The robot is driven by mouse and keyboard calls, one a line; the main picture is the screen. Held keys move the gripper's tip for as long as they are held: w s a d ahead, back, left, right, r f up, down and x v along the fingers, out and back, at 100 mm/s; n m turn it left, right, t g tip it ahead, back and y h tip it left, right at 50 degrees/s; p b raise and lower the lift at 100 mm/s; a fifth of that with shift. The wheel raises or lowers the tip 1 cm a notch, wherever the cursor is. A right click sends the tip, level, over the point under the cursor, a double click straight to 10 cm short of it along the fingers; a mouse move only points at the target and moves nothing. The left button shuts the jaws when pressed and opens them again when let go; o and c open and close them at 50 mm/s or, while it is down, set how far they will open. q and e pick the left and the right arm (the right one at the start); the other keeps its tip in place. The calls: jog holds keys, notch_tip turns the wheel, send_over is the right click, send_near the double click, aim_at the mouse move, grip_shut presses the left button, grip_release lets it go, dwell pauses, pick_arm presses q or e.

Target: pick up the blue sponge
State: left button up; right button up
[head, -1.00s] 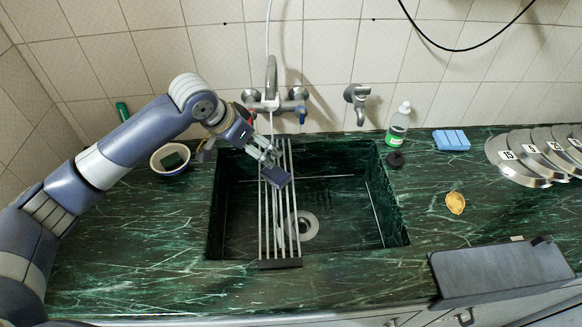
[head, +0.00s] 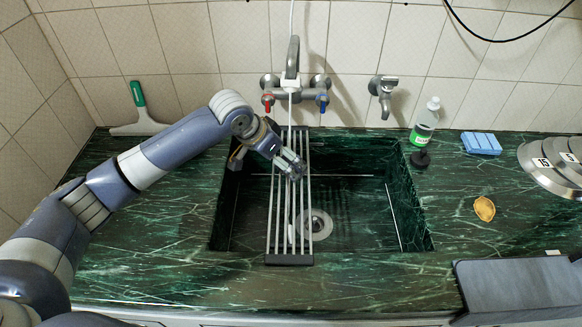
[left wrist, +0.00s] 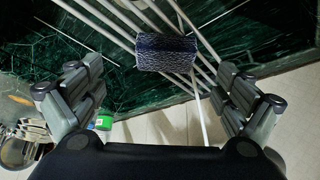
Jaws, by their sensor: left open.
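A dark blue, mesh-textured sponge (left wrist: 166,52) lies on the bars of the metal rack (left wrist: 118,38) in the left wrist view. My left gripper (left wrist: 159,72) is open, with one finger on each side of the sponge in the picture and apart from it. In the head view my left gripper (head: 291,165) is over the rack (head: 289,259) that spans the sink, and it hides the dark blue sponge. A light blue sponge (head: 481,143) lies on the counter right of the sink. My right gripper is not in view.
A faucet (head: 292,65) stands behind the rack. Right of the sink (head: 365,215) are a soap bottle (head: 424,124), a yellow piece (head: 484,209) and numbered metal lids (head: 548,170). A squeegee (head: 139,105) leans at the back left.

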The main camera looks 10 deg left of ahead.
aim_at(290, 164)
pick_arm(q)
jog(key=shift+w+a+p+x, duration=0.15)
jog(key=shift+p+x, duration=0.1)
jog(key=shift+x, duration=1.45)
jog(key=shift+w+a+p+x, duration=0.1)
jog(key=shift+w+p+x, duration=0.1)
jog(key=shift+x, duration=1.45)
jog(key=shift+s+r, duration=0.1)
jog(key=shift+c, duration=0.5)
jog(key=c, duration=0.7)
